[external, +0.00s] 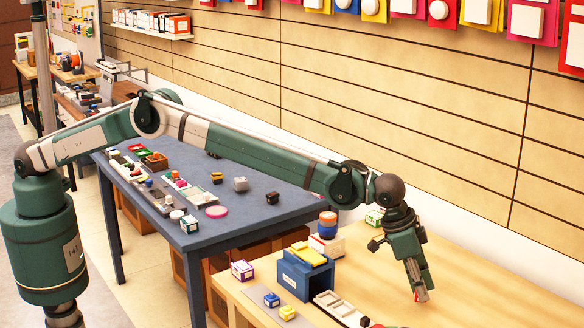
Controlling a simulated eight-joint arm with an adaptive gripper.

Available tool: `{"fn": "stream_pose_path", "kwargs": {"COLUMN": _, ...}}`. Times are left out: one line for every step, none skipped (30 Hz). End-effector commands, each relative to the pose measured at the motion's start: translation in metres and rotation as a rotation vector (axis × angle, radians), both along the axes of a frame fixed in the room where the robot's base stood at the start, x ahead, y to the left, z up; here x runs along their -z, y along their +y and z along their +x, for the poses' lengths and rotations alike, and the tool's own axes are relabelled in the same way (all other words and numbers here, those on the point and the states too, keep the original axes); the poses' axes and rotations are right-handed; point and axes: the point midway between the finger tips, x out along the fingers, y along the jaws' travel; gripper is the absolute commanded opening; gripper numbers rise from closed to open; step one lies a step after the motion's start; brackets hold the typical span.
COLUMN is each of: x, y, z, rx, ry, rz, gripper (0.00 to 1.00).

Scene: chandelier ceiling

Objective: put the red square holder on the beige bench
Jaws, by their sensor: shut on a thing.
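My gripper (421,294) points down over the right part of the beige bench (500,292). It is shut on a small red thing (419,297), which shows only partly between the fingertips. This looks like the red square holder, but its shape is mostly hidden by the fingers. It is low over the bare wood; I cannot tell whether it touches the bench.
Left of my gripper on the bench are a blue box (305,275) with a yellow top, a light tray (340,308), and small boxes. Another red item (384,326) is cut off at the bottom edge. The blue-grey table (245,215) holds several small items. The bench's right side is clear.

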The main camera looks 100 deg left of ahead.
Motion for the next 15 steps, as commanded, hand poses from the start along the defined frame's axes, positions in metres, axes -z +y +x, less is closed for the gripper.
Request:
{"fn": "stream_pose_path", "kwargs": {"x": 0.006, "y": 0.0, "z": 0.0, "rx": 0.0, "ry": 0.0, "rz": 0.0, "gripper": 0.09}}
{"fn": "stream_pose_path", "kwargs": {"x": 0.01, "y": 0.0, "z": 0.0, "rx": 0.0, "ry": 0.0, "rz": 0.0, "gripper": 0.09}}
{"fn": "stream_pose_path", "kwargs": {"x": 0.014, "y": 0.0, "z": 0.0, "rx": 0.0, "ry": 0.0, "rz": 0.0, "gripper": 0.09}}
{"fn": "stream_pose_path", "kwargs": {"x": 0.018, "y": 0.0, "z": 0.0, "rx": 0.0, "ry": 0.0, "rz": 0.0, "gripper": 0.09}}
{"fn": "stream_pose_path", "kwargs": {"x": 0.021, "y": 0.0, "z": 0.0, "rx": 0.0, "ry": 0.0, "rz": 0.0, "gripper": 0.09}}
{"fn": "stream_pose_path", "kwargs": {"x": 0.024, "y": 0.0, "z": 0.0, "rx": 0.0, "ry": 0.0, "rz": 0.0, "gripper": 0.09}}
{"fn": "stream_pose_path", "kwargs": {"x": 0.026, "y": 0.0, "z": 0.0, "rx": 0.0, "ry": 0.0, "rz": 0.0, "gripper": 0.09}}
{"fn": "stream_pose_path", "kwargs": {"x": 0.028, "y": 0.0, "z": 0.0, "rx": 0.0, "ry": 0.0, "rz": 0.0, "gripper": 0.09}}
{"fn": "stream_pose_path", "kwargs": {"x": 0.029, "y": 0.0, "z": 0.0, "rx": 0.0, "ry": 0.0, "rz": 0.0, "gripper": 0.09}}
{"fn": "stream_pose_path", "kwargs": {"x": 0.029, "y": 0.0, "z": 0.0, "rx": 0.0, "ry": 0.0, "rz": 0.0, "gripper": 0.09}}
{"fn": "stream_pose_path", "kwargs": {"x": 0.029, "y": 0.0, "z": 0.0, "rx": 0.0, "ry": 0.0, "rz": 0.0, "gripper": 0.09}}
{"fn": "stream_pose_path", "kwargs": {"x": 0.029, "y": 0.0, "z": 0.0, "rx": 0.0, "ry": 0.0, "rz": 0.0, "gripper": 0.09}}
{"fn": "stream_pose_path", "kwargs": {"x": 0.029, "y": 0.0, "z": 0.0, "rx": 0.0, "ry": 0.0, "rz": 0.0, "gripper": 0.09}}
{"fn": "stream_pose_path", "kwargs": {"x": 0.029, "y": 0.0, "z": 0.0, "rx": 0.0, "ry": 0.0, "rz": 0.0, "gripper": 0.09}}
{"fn": "stream_pose_path", "kwargs": {"x": 0.029, "y": 0.0, "z": 0.0, "rx": 0.0, "ry": 0.0, "rz": 0.0, "gripper": 0.09}}
